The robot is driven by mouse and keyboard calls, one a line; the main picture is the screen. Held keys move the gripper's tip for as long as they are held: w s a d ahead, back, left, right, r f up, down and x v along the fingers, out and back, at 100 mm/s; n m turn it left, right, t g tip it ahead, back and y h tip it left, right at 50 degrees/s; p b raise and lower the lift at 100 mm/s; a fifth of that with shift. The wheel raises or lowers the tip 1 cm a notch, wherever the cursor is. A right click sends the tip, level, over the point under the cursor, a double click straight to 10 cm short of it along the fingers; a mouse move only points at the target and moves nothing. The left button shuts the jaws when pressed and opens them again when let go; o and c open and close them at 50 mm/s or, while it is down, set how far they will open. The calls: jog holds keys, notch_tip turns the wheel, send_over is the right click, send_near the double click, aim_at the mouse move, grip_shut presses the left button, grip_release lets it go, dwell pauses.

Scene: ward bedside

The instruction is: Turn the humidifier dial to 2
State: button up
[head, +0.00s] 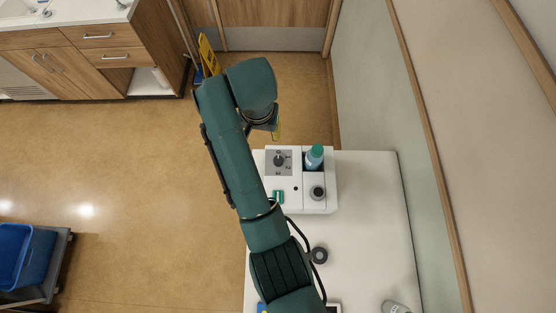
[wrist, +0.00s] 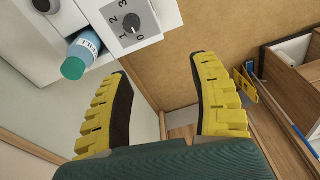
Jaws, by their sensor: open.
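The white humidifier unit (head: 331,200) stands on the white bedside surface in the head view. Its dark round dial (head: 279,160) sits on a grey panel at the unit's upper left. In the wrist view the dial (wrist: 132,22) is near the top edge, with the numbers 0, 1, 2 and 3 around it; its mark appears to be near 0. My gripper (wrist: 163,72) is open and empty, its yellow fingers apart and not touching the dial. In the head view my gripper (head: 275,131) is just beyond the panel, mostly hidden by my arm.
A bottle with a teal cap (head: 315,152) stands in the unit beside the dial; it also shows in the wrist view (wrist: 82,52). A second round knob (head: 317,192) and a green switch (head: 278,197) are nearer. A wall (head: 375,100) lies right; open floor (head: 130,160) lies left.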

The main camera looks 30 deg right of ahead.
aim_at(278, 159)
jog(key=d+f+b, duration=0.1)
jog(key=f+b, duration=0.1)
jog(key=f, duration=0.4)
jog(key=s+d+f+g+b, duration=0.1)
jog(key=f+b, duration=0.1)
jog(key=f, duration=0.5)
jog(key=s+d+f+m+g+b, duration=0.1)
jog(key=d+f+b, duration=0.1)
jog(key=f, duration=0.4)
jog(key=shift+f, duration=0.15)
grip_shut()
